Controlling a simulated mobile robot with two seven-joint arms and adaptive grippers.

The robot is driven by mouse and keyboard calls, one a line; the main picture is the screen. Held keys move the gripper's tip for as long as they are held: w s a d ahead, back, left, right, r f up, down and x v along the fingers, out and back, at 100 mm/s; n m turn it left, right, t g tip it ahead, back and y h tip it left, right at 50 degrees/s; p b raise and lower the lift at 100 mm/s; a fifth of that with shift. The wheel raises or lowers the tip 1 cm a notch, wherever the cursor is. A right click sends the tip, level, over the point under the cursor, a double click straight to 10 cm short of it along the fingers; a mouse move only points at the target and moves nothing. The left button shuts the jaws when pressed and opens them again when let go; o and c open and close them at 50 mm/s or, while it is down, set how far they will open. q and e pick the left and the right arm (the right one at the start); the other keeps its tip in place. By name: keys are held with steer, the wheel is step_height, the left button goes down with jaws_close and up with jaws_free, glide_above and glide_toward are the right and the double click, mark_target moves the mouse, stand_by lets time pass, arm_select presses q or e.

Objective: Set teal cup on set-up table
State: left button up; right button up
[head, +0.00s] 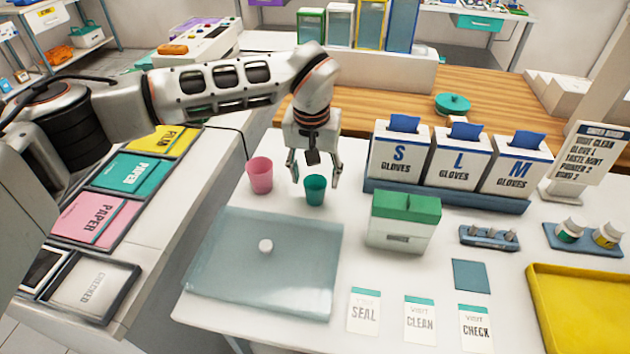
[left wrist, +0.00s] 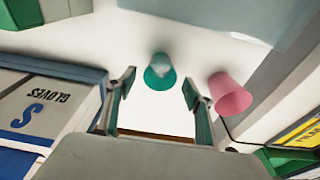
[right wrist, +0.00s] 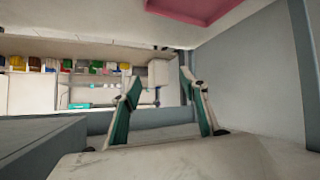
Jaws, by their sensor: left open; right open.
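The teal cup (head: 315,190) stands upright on the white table (head: 215,185), just right of the pink cup (head: 260,175). My left gripper (head: 314,180) is open above and around the upper part of the teal cup in the head view. In the left wrist view, the teal cup (left wrist: 160,73) lies ahead of the gap between the open fingers (left wrist: 157,95), and the pink cup (left wrist: 230,94) is beside the right-hand finger. I cannot tell whether a finger touches the teal cup. My right gripper (right wrist: 160,92) is open and empty, away from the table items.
Glove boxes (head: 455,155) and a green-lidded box (head: 403,222) stand to the right. A yellow tray (head: 575,310) is at the far right.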

mark_target(313, 202)
arm_select(q)
step_height(313, 202, up, 9)
steer(key=s, duration=0.1)
steer(key=shift+s+a+p, duration=0.15)
steer(key=shift+s+p, duration=0.05)
steer(key=shift+p, duration=0.1)
arm_select(e)
steer(key=shift+s+a+f, duration=0.1)
steer(key=shift+s+f, duration=0.15)
steer(key=shift+s, duration=0.4)
arm_select(q)
steer(key=shift+r, duration=0.1)
arm_select(e)
steer(key=shift+w+r, duration=0.1)
steer(key=shift+w, duration=0.05)
